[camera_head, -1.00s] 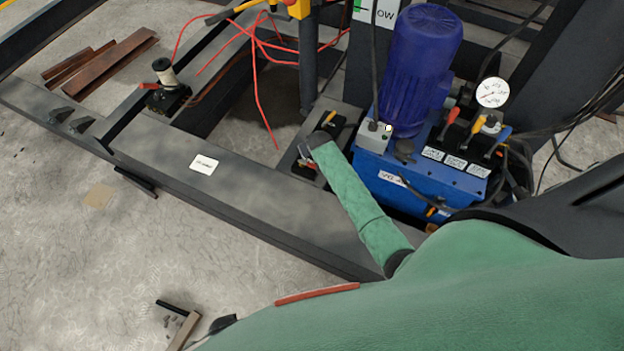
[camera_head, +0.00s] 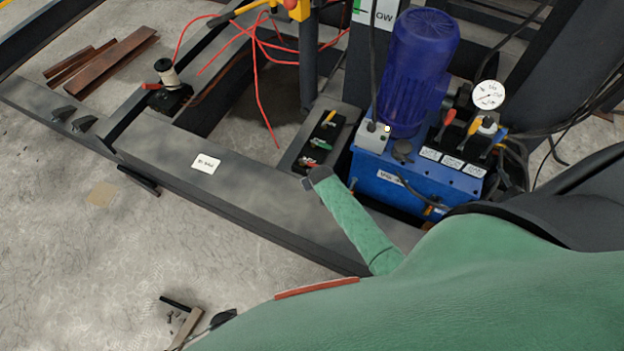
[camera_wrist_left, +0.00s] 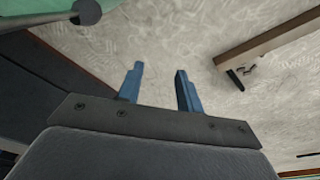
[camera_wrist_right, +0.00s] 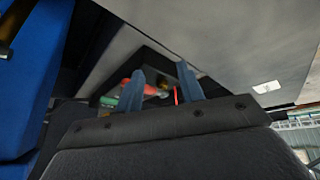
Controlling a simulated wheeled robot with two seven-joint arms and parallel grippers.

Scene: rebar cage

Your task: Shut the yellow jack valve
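A black valve block with yellow (camera_head: 329,118), green (camera_head: 320,144) and red (camera_head: 309,163) handles sits on the dark frame, left of the blue pump unit. The yellow handle is the farthest of the three. My right gripper (camera_wrist_right: 161,85) is open, its blue fingers apart. In the right wrist view the red handle (camera_wrist_right: 155,91) shows beyond the gap, with a small yellow part (camera_wrist_right: 164,87); I cannot tell whether anything touches. In the head view the right arm's dark end is just in front of the block. My left gripper (camera_wrist_left: 158,85) is open and empty above the floor.
The blue pump unit (camera_head: 400,178) has a motor (camera_head: 420,70), a gauge (camera_head: 488,95) and more coloured levers. A long dark beam (camera_head: 230,185) with a white label runs left. A wooden piece (camera_wrist_left: 270,50) lies on open floor.

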